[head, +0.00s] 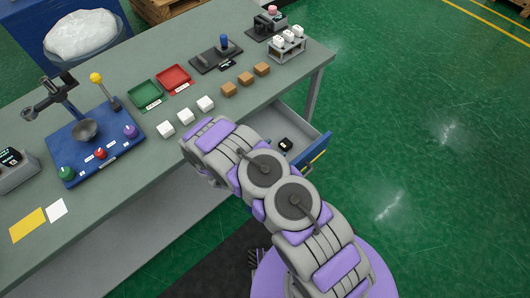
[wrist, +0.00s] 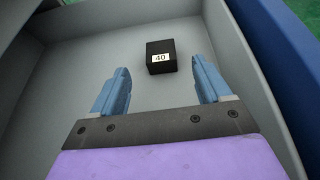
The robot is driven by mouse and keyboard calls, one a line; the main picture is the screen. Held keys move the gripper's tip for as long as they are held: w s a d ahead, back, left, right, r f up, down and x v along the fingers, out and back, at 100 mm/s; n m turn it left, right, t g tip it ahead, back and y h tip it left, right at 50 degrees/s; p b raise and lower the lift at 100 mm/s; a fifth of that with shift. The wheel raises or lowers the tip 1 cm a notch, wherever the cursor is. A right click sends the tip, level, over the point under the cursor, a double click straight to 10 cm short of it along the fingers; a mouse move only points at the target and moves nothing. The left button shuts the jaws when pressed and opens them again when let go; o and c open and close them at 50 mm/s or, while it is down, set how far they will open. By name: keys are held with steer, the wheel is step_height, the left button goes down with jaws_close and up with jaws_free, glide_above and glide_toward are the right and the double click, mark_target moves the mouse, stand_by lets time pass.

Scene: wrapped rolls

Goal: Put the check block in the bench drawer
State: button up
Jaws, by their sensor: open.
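The check block is a small black cube with a white label reading 40. It lies on the floor of the open bench drawer (head: 309,135), and shows in the head view as a dark block (head: 286,144) and in the wrist view as the black block (wrist: 161,57). The grey drawer floor (wrist: 75,55) is around it. My gripper (wrist: 162,80) is open and empty in the wrist view, with its blue fingers apart. The block is beyond the fingertips, roughly midway between them, and nothing touches it. In the head view my arm hides the gripper.
The bench top (head: 150,75) holds white blocks (head: 186,117), brown blocks (head: 245,78), a green tray (head: 146,94), a red tray (head: 174,78) and a blue stand (head: 95,150). A rack of white pieces (head: 288,45) stands at the far corner. Green floor lies clear to the right.

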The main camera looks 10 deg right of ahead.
steer(key=p+v, duration=0.1)
steer(key=v, duration=0.4)
steer(key=shift+s+a+r, duration=0.15)
steer(key=shift+a, duration=0.05)
steer(key=s+d+r+m+g+h, duration=0.1)
steer(key=d+r+m+g, duration=0.2)
steer(key=d+r+m, duration=0.5)
steer(key=s+d+r+m+g+h, duration=0.1)
steer(key=d+r+m+g, duration=0.2)
steer(key=r, duration=0.9)
steer(key=s+d+r+m+g+y, duration=0.3)
steer(key=s+d+r+m+g, duration=0.3)
steer(key=s+r, duration=0.55)
steer(key=s+a+r+m+y, duration=0.2)
steer(key=s+m+y, duration=0.1)
steer(key=s, duration=0.3)
steer(key=s+a+r+m+t+y, duration=0.1)
steer(key=s+a+r+m+y, duration=0.1)
steer(key=s, duration=0.5)
steer(key=s+a+r+m+y, duration=0.3)
steer(key=s+a+r+y, duration=0.1)
steer(key=s, duration=0.2)
steer(key=shift+s+m+t+y, duration=0.3)
steer(key=shift+s+t+y, duration=0.1)
